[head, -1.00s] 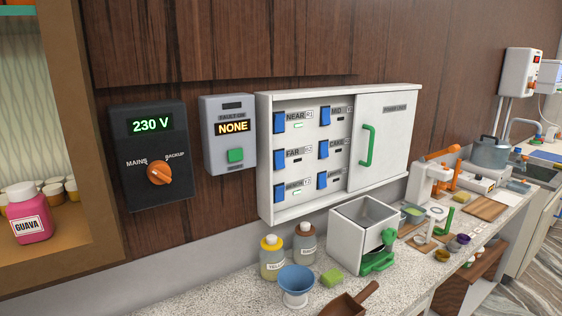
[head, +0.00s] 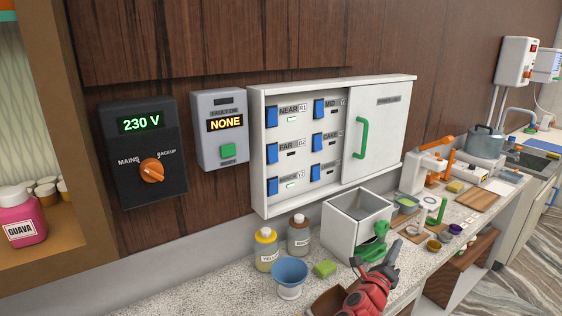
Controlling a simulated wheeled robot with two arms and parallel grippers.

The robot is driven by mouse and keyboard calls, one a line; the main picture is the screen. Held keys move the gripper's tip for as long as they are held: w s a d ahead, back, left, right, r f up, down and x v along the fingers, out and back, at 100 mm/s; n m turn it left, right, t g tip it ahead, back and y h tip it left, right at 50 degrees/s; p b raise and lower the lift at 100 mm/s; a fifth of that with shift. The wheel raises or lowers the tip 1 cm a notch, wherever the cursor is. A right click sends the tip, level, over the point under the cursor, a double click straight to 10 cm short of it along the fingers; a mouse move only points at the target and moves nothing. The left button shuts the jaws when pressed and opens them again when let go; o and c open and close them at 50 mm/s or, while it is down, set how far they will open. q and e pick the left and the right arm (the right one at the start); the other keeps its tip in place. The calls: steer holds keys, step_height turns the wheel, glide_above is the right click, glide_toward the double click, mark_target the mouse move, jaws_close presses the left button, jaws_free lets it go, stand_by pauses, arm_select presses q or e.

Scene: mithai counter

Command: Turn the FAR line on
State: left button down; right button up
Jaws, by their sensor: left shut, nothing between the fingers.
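The FAR switch (head: 271,153) is a blue rocker in the left column, middle row, of the white power cabinet (head: 254,190) on the wall. The small indicator beside it (head: 292,154) is dark. The NEAR switch (head: 271,117) above has a green-lit indicator. The bottom-left switch (head: 272,187) also has a green light. My left gripper (head: 377,262), red with black fingers, is shut and empty. It shows low in the picture, in front of the white box on the counter, below and to the right of the switches and apart from them. My right gripper is out of view.
The sliding door (head: 385,135) with a green handle covers the cabinet's right part. Left of it are a fault box (head: 221,130) reading NONE and a 230 V panel (head: 143,180). Bottles (head: 267,250), a blue bowl (head: 290,276) and a white box (head: 345,238) stand below.

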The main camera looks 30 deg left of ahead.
arm_select(q)
steer(key=w+a+r+g+y, duration=0.1)
steer(key=w+a+r+y, duration=0.2)
steer(key=a+r+y, duration=0.4)
steer(key=s+a+r+n+g+y+p, duration=0.1)
steer(key=s+a+r+g+y, duration=0.4)
steer(key=a, duration=0.3)
steer(key=s+a+r+n+g+y, duration=0.2)
steer(key=s+a+r+g+y, duration=0.2)
steer(key=a+r+g, duration=0.3)
steer(key=shift+s+a+r+n+g+y+p, duration=0.15)
steer(key=shift+s+a+n+g+y+p, duration=0.25)
steer(key=shift+s+a, duration=0.6)
steer(key=shift+w+a, duration=0.15)
steer(key=p, duration=0.5)
glide_toward(274, 161)
steer(key=x, duration=0.5)
steer(key=shift+a+r, duration=0.1)
steer(key=shift+a, duration=0.1)
steer(key=shift+w+a, duration=0.35)
steer(key=shift+a, duration=0.3)
